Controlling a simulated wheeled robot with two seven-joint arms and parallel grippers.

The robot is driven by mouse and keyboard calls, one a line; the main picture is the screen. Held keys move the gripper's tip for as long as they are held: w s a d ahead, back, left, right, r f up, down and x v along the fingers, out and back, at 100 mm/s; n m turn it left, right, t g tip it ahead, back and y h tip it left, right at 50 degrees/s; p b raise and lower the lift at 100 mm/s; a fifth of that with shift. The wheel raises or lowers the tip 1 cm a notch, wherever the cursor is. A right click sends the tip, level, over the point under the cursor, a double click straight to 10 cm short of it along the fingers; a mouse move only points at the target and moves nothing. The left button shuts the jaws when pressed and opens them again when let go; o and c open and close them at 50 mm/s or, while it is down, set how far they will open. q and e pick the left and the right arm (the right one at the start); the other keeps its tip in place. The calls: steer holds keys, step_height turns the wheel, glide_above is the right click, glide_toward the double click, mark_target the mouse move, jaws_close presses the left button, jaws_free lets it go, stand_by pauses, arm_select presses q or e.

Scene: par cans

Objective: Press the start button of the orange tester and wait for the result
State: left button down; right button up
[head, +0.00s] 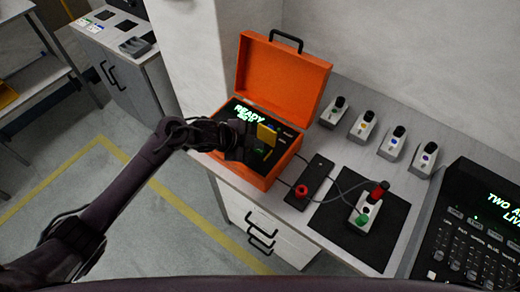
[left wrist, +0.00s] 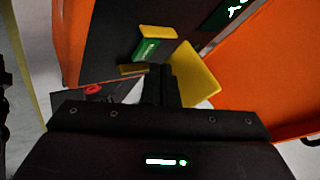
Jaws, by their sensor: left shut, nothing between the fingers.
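The orange tester (head: 284,75) is an open case on the counter, its lid raised at the back. Its dark panel (head: 236,107) shows green "READY" text. My left gripper (head: 250,150) is over the panel, shut and empty, its arm coming in from the left. In the left wrist view, the shut fingers (left wrist: 160,75) reach in among yellow pieces (left wrist: 192,75). A green lettered block (left wrist: 147,50), possibly the start button, lies just beyond the fingertips. I cannot tell whether they touch it. The gripper hides part of the panel. My right gripper is not in view.
A black strip with a red knob (head: 301,191) lies right of the case. A cabled unit (head: 364,211) stands on a dark mat (head: 390,240). Several small grey units (head: 393,142) line the wall. A black console (head: 472,230) is at far right.

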mark_target(256, 152)
arm_select(q)
steer(key=shift+f, duration=0.15)
steer(key=shift+f, duration=0.3)
steer(key=shift+f+b, duration=0.4)
steer(key=shift+b, duration=0.15)
stand_by(0.5)
steer(key=shift+r, duration=0.1)
steer(key=shift+r+p, duration=0.75)
steer(key=shift+p, duration=0.05)
step_height(256, 152, up, 5)
steer(key=p, duration=0.4)
stand_by(0.5)
